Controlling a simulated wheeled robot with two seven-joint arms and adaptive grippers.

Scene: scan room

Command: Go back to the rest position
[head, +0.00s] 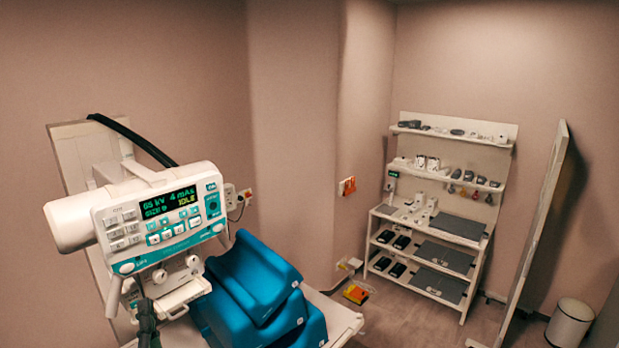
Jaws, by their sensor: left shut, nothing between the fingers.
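My left gripper (146,312) shows as a dark, narrow shape at the bottom left of the head view, its fingers together and empty. It is in front of the lower part of a white and teal x-ray unit (150,222). I cannot tell whether it touches the unit. The unit's display (169,202) reads 65 kV, 4 mAs and IDLE. My right gripper is not in view.
Blue cushions (255,285) lie on a pale table (343,322) beside the unit. A white shelf rack (425,262) with small devices stands at the back. A tall panel (530,230) and a white bin (569,322) are at right. Floor shows between the table and panel.

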